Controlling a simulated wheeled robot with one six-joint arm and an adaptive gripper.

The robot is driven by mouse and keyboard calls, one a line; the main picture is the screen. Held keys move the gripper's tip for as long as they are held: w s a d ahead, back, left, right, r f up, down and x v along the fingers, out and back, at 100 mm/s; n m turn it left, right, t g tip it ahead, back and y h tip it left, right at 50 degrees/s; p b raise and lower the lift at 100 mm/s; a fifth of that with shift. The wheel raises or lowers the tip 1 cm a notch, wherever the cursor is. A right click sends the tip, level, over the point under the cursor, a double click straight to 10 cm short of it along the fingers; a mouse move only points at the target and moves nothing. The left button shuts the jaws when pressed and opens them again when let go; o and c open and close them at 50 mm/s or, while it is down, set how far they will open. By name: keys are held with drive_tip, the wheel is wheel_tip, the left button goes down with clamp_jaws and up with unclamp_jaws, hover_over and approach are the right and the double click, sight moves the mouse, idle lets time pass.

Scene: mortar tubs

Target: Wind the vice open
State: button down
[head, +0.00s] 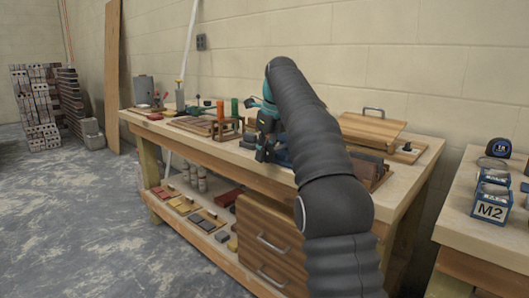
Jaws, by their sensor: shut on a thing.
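The vice (283,158) shows as a small patch of blue at the front edge of the workbench, mostly hidden behind my arm and gripper. My gripper (262,153), teal and black, points down at the bench's front edge, just left of the blue patch. It is shut on the vice's handle, which is too small and covered to make out. How far apart the vice's jaws stand is hidden.
The wooden workbench (408,166) carries green and orange upright pieces left of my gripper and a wooden board with a handle (372,128) at the right. A drawer unit (265,240) stands below. A second bench (462,232) holds blue boxes. The floor at left is clear.

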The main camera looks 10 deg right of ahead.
drive_tip(key=shift+w+d, duration=0.15)
drive_tip(key=shift+d, duration=0.1)
idle(0.6)
drive_tip(key=c, duration=1)
unclamp_jaws()
drive_tip(key=shift+d+g+h, duration=0.2)
drive_tip(key=shift+g+h, duration=0.1)
drive_tip(key=shift+a, duration=0.35)
drive_tip(key=shift+d+t+y, duration=0.1)
drive_tip(key=shift+t+y, duration=1.4)
drive_tip(key=shift+t, duration=0.5)
drive_tip(key=t+y, duration=0.3)
drive_tip(key=t, duration=0.1)
drive_tip(key=shift+s+b, duration=0.2)
drive_tip(key=shift+b, duration=0.1)
drive_tip(key=t+b, duration=0.1)
drive_tip(key=b, duration=0.1)
drive_tip(key=t+y+b, duration=0.1)
drive_tip(key=b, duration=0.1)
drive_tip(key=shift+d+f+y, duration=0.1)
drive_tip(key=shift+f+y, duration=0.1)
drive_tip(key=shift+y, duration=0.1)
drive_tip(key=t+y+b, duration=0.1)
drive_tip(key=t+b, duration=0.1)
drive_tip(key=b, duration=0.5)
drive_tip(key=shift+y, duration=0.3)
